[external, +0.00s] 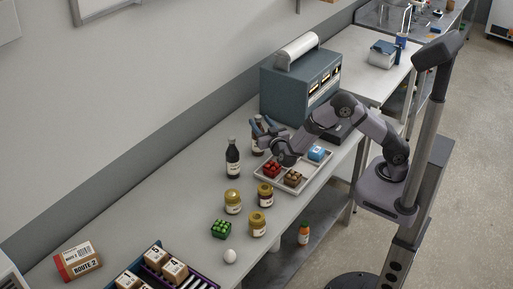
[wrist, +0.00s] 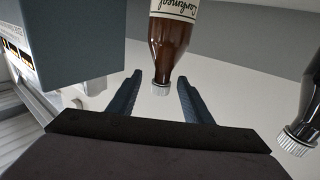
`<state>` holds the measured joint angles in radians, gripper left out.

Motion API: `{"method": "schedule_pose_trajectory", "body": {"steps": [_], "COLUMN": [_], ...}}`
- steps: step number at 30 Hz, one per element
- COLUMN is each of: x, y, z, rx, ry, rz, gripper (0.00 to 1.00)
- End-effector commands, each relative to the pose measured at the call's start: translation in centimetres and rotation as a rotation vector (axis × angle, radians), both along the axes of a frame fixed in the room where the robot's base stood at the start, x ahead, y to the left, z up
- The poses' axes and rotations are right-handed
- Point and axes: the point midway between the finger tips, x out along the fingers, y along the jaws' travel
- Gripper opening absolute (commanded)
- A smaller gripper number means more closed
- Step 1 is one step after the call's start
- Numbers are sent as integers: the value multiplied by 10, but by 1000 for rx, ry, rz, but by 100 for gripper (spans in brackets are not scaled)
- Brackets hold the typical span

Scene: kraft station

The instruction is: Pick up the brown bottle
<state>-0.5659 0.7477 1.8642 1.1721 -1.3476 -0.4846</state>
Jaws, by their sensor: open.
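The brown bottle (external: 257,149) stands upright on the bench in the external view, partly hidden behind my gripper (external: 263,130). In the wrist view the brown bottle (wrist: 174,35) shows a white label and a pale cap, and appears upside down. My gripper (wrist: 159,79) is open. Its two dark blue fingers show on either side of the bottle's cap and neck, with a gap on both sides. I cannot tell how far along the fingers the bottle lies.
A dark bottle (external: 232,160) stands just left of the brown one; it also shows at the wrist view's right edge (wrist: 305,125).

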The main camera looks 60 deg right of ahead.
Motion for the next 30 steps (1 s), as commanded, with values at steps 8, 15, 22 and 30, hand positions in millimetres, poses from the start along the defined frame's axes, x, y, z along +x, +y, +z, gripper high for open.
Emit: {"method": "schedule_pose_trajectory", "body": {"steps": [8,15,22,30], "x": [9,32,50,52], "y": [-5,-19,-28,-29], "z": [2,8,5,4], "rx": [1,1,1,0], "ry": [1,1,1,0], "rz": [0,-2,1,2], "gripper": [45,45,45,45]}}
